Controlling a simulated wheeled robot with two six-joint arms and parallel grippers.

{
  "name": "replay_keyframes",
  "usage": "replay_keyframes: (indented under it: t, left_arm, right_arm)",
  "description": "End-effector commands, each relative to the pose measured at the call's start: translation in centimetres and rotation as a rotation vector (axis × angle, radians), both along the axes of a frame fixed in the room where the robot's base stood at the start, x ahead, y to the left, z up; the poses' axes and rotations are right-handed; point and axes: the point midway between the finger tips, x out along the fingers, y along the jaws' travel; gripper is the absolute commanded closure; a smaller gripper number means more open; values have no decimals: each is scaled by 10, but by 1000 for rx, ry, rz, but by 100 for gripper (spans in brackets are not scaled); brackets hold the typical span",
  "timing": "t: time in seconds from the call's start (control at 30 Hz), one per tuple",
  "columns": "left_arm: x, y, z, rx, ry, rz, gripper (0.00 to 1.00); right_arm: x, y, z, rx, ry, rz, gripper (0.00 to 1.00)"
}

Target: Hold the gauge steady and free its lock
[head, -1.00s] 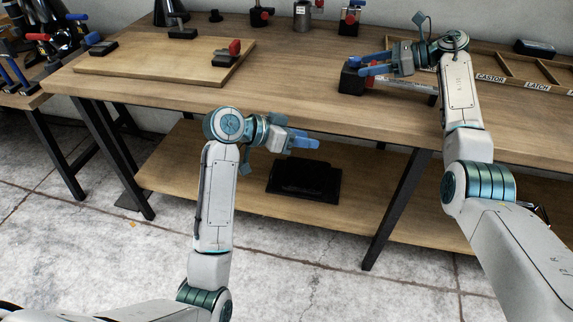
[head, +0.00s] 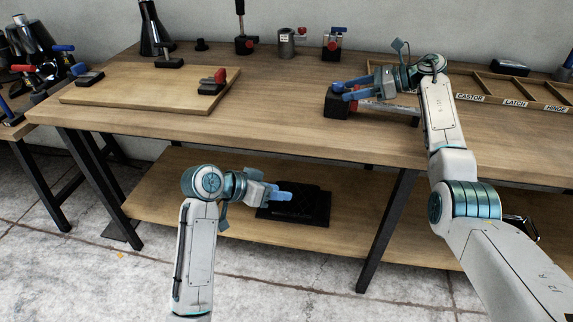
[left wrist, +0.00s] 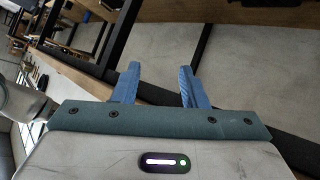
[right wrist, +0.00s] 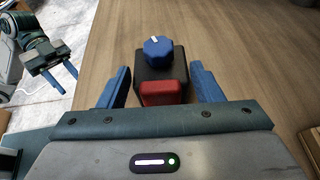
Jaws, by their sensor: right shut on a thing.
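The gauge is a black block (head: 337,106) with a grey metal bar (head: 390,107) running right from it on the bench. In the right wrist view it shows a black body (right wrist: 152,70), a blue knob (right wrist: 158,48) with a white mark and a red part (right wrist: 163,93) nearer me. My right gripper (head: 343,91) is shut on the gauge, one blue finger on each side of the block. My left gripper (head: 285,193) is open and empty, low in front of the bench and apart from the gauge. Its two fingers (left wrist: 157,88) stand apart in the left wrist view.
A wooden board (head: 150,88) with black and red clamps lies on the bench's left. Several small fixtures stand along the back. A labelled parts tray (head: 490,98) is at right. A black item (head: 305,208) lies on the lower shelf. Bare bench lies between board and gauge.

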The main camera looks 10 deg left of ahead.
Motion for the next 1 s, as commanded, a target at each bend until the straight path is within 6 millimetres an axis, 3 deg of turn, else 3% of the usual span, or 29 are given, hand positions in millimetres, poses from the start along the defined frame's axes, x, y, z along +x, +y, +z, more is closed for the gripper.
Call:
replay_keyframes:
  t: [0.17, 0.27, 0.43, 0.5, 0.8, 1.0]
  left_arm:
    - [6, -2, 14, -11, -33, -7, 61]
    - [20, -7, 44, -35, -101, -23, 61]
    - [55, -20, 121, -75, -253, -57, 61]
    - [73, -26, 142, -71, -268, -62, 61]
    - [154, -54, 174, 84, -76, -23, 61]
    - [186, -75, 208, 215, 44, 4, 61]
  right_arm:
    - [0, 0, 2, 1, -2, 0, 79]
    - [0, 0, 2, 1, -2, 0, 79]
    - [0, 0, 2, 1, -2, 0, 79]
    - [0, 0, 2, 1, -2, 0, 79]
    - [0, 0, 2, 1, -2, 0, 79]
    - [0, 0, 1, 1, -2, 1, 79]
